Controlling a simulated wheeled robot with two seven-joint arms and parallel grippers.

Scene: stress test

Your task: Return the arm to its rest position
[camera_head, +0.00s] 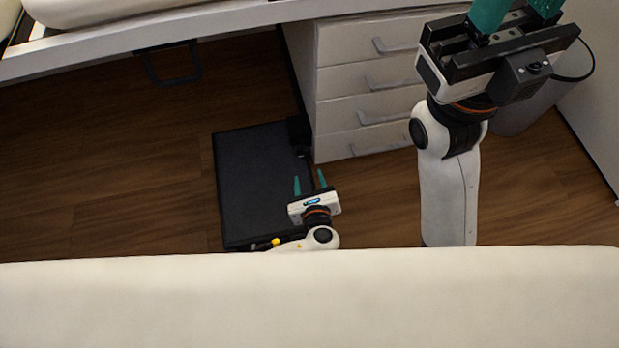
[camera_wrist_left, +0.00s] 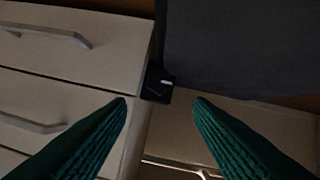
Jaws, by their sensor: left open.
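My left gripper (camera_head: 310,177) is low, over or beside a flat black panel on the floor, in front of the drawer cabinet's left corner. Its two teal fingers are apart with nothing between them. In the left wrist view the open left gripper (camera_wrist_left: 161,100) also shows empty, with drawer fronts to the left and a dark surface above. My right gripper (camera_head: 516,12) is raised at the upper right, above its upright white arm. Its teal fingers stand apart at the base; their tips are cut off by the top edge.
A white drawer cabinet (camera_head: 343,94) stands ahead of my left gripper. The black panel (camera_head: 252,185) lies to its left, with a small black box (camera_head: 299,132) by the cabinet corner. A grey bin (camera_head: 522,117) is behind my right gripper. Wooden floor (camera_head: 110,160) is clear at left.

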